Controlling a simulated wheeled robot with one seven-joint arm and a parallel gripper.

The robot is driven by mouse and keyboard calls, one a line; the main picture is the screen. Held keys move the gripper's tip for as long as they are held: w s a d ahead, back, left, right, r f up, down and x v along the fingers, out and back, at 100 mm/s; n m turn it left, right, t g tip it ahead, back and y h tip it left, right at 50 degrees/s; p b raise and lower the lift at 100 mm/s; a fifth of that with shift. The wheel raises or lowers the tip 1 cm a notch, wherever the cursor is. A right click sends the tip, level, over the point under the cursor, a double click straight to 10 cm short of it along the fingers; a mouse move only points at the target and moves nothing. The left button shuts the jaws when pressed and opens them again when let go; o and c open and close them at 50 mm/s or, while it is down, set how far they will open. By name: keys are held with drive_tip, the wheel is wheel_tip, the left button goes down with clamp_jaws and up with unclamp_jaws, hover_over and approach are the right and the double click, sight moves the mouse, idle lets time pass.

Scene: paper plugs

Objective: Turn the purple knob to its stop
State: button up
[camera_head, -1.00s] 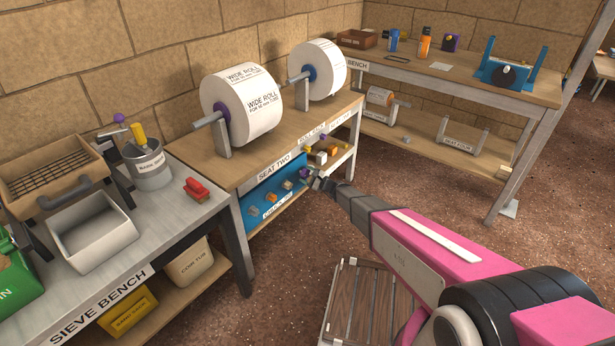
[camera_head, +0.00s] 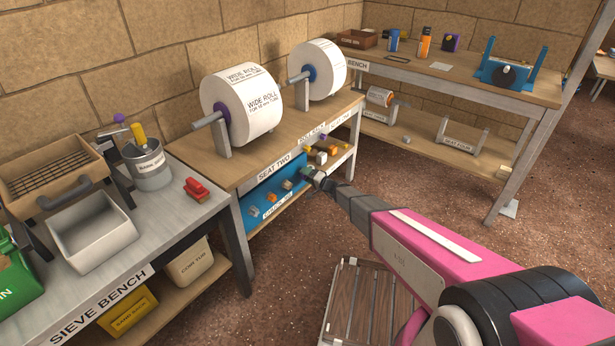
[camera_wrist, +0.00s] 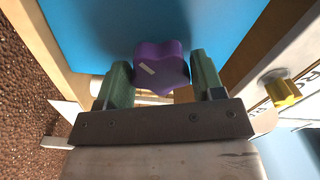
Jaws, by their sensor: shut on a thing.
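The purple knob (camera_wrist: 162,65) is a lobed knob with a small pale mark on its face. In the wrist view it stands in front of the blue panel (camera_wrist: 95,30). My gripper (camera_wrist: 162,75) is shut on it, with one green finger on each side of the knob. In the head view my gripper (camera_head: 312,177) is at the right end of the blue panel (camera_head: 245,200), under the bench top labelled SEAT TWO. There the gripper largely hides the knob.
Several grey and orange knobs (camera_head: 270,197) line the blue panel to the left. A yellow knob (camera_wrist: 283,90) is close on the right in the wrist view. Wide paper rolls (camera_head: 240,105) stand above. A wooden pallet (camera_head: 362,300) lies on the floor below my arm.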

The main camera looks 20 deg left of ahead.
drive_tip(key=n, duration=0.3)
idle(0.4)
drive_tip(key=o, duration=0.9)
drive_tip(key=shift+d, duration=0.1)
drive_tip(key=v, duration=0.3)
drive_tip(key=shift+s+d, duration=0.2)
drive_tip(key=shift+d, duration=0.15)
